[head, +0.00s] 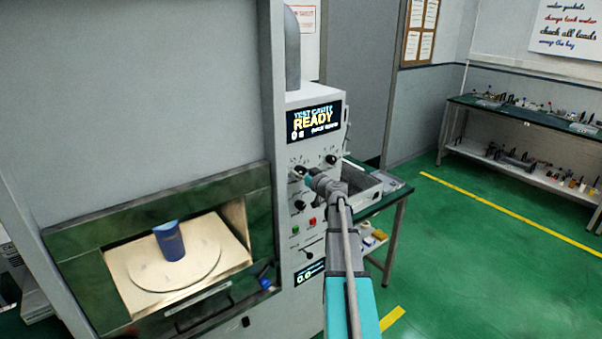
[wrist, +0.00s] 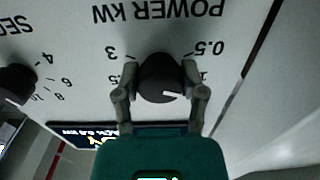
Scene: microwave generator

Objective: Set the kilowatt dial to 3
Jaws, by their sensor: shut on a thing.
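The kilowatt dial (wrist: 160,78) is a round black knob under upside-down "POWER kW" lettering in the wrist view. Its white pointer line lies at the lower right of the knob, on the side of the 0.5 and 1 marks and away from the 3 mark (wrist: 110,52) at upper left. The exact setting is hard to read. My gripper (wrist: 160,88) is shut on the dial, one finger on each side. In the head view my gripper (head: 306,176) is at the panel and partly covers the dial (head: 296,171).
A second black dial (wrist: 14,84), marked SEC, sits beside the held one. The display (head: 314,121) reads "READY". A green and a red button (head: 312,220) sit below. The open cavity at left holds a blue cup (head: 169,241). A bench (head: 400,198) stands behind my arm.

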